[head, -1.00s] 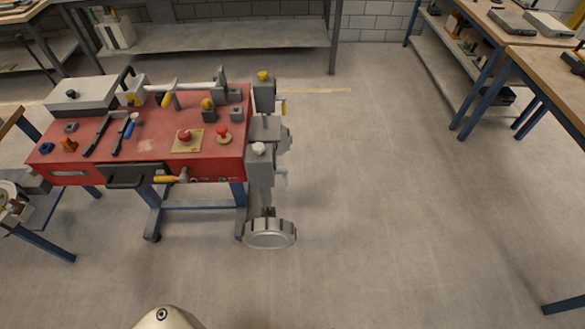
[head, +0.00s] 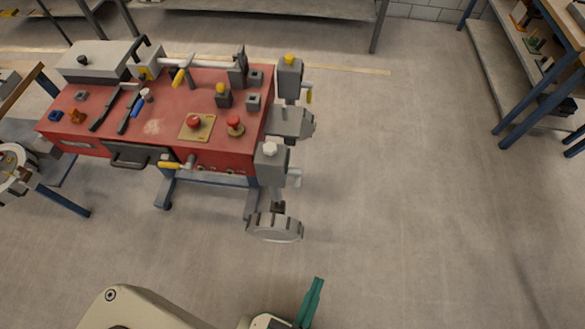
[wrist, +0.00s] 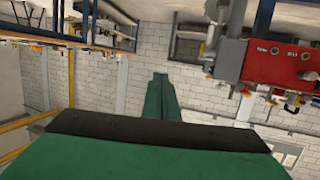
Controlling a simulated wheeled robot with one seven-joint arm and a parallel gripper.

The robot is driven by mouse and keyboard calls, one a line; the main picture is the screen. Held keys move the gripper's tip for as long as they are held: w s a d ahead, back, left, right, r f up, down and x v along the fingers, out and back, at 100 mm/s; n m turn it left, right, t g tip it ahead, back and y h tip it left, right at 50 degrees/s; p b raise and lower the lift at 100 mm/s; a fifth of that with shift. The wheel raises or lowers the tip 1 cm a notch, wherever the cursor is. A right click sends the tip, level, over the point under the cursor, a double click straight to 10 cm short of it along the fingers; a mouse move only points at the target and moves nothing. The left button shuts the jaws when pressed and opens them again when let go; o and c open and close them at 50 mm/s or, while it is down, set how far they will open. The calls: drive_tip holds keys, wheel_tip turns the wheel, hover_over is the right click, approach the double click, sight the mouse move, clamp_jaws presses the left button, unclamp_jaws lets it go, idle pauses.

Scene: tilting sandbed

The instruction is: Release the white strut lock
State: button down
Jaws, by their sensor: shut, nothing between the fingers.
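A red-topped bench (head: 165,105) stands at the left in the head view. On its right side are two grey strut blocks. The near block (head: 271,166) has a white knob (head: 270,149) on top and a white lever (head: 294,177) on its right side. The far block (head: 289,80) has a yellow knob (head: 290,58) and a yellow lever (head: 309,95). I cannot tell which white part is the lock. My gripper (head: 317,284), with green fingers, is low in the view, well apart from the bench. The shut fingers also show in the wrist view (wrist: 160,82), empty.
A grey ribbed disc (head: 275,228) hangs below the near block, between it and my gripper. Red buttons (head: 194,122) and tools lie on the bench top. Open floor (head: 400,200) lies to the right. A blue-legged table (head: 540,80) stands at the far right.

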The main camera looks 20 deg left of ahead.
drive_tip(key=w+f+m+g, duration=0.2)
drive_tip(key=w+f, duration=0.1)
drive_tip(key=f, duration=0.7)
drive_tip(key=w+f+m+g, duration=0.2)
drive_tip(key=f, duration=0.9)
drive_tip(key=w+a+f+m+g+y, duration=0.25)
drive_tip(key=w+a+f+y, duration=0.3)
drive_tip(key=w+f, duration=0.55)
drive_tip(key=w+a+r+g+y, duration=0.1)
drive_tip(key=w+a+r+y, duration=0.15)
drive_tip(key=w, duration=0.35)
drive_tip(key=w+a+r+g+y, duration=0.1)
drive_tip(key=w+a+g+y, duration=0.1)
drive_tip(key=w+y, duration=0.3)
drive_tip(key=w+d+r+n+y, duration=0.2)
drive_tip(key=w+r, duration=0.2)
drive_tip(key=r, duration=0.2)
drive_tip(key=w+d+r+n+g+y, duration=0.1)
drive_tip(key=w+d+r+y, duration=0.1)
drive_tip(key=w+r, duration=0.2)
wheel_tip(320, 180, up, 3)
drive_tip(key=shift+w+f+n, duration=0.1)
drive_tip(key=shift+w+n, duration=0.05)
drive_tip(key=shift+n, duration=0.2)
drive_tip(key=shift+g, duration=0.25)
